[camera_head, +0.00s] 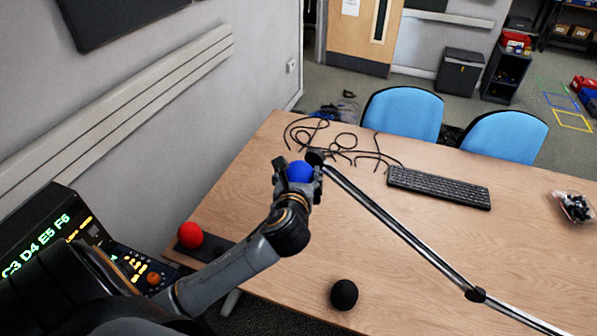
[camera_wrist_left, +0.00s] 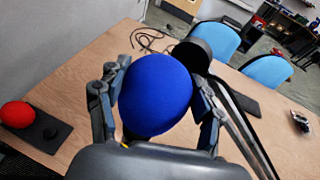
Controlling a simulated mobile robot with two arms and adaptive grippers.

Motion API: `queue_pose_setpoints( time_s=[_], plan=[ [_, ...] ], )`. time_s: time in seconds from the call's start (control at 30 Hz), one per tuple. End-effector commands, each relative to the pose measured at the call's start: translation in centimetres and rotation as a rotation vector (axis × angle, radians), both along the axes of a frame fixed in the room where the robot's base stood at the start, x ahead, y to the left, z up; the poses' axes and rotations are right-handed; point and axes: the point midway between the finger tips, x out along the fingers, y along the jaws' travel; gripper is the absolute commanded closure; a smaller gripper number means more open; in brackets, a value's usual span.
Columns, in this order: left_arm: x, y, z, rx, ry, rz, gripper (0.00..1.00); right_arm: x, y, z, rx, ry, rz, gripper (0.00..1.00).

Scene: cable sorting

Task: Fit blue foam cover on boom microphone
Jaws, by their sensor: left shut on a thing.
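My left gripper (camera_head: 297,184) is shut on the round blue foam cover (camera_head: 300,171) and holds it above the table. In the left wrist view the blue foam cover (camera_wrist_left: 155,95) sits between the two fingers. The boom microphone's black head (camera_head: 316,158) is at the upper end of a long metal boom (camera_head: 400,229), just right of the cover. In the left wrist view the black microphone head (camera_wrist_left: 193,53) is close behind the cover's upper right. I cannot tell whether they touch. My right gripper is not in view.
A red foam ball (camera_head: 190,235) sits on a dark tray (camera_head: 215,250) at the table's left edge. A black foam ball (camera_head: 344,294) lies near the front. Loose black cables (camera_head: 345,142), a keyboard (camera_head: 440,187) and a clear bag of parts (camera_head: 573,207) lie on the table. Blue chairs (camera_head: 403,115) stand behind.

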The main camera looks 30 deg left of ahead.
Motion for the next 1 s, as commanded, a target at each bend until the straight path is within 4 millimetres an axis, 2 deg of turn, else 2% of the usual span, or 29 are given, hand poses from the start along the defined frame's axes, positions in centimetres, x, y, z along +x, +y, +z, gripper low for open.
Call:
queue_pose_setpoints(
  time_s=[0.73,1.0],
  plan=[
    [0.0,0.0,-2.0,0.0,0.001,0.0,0.5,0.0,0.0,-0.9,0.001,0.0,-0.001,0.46],
    [0.0,0.0,-2.2,0.0,0.0,0.0,0.5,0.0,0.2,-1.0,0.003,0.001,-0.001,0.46]
  ],
)
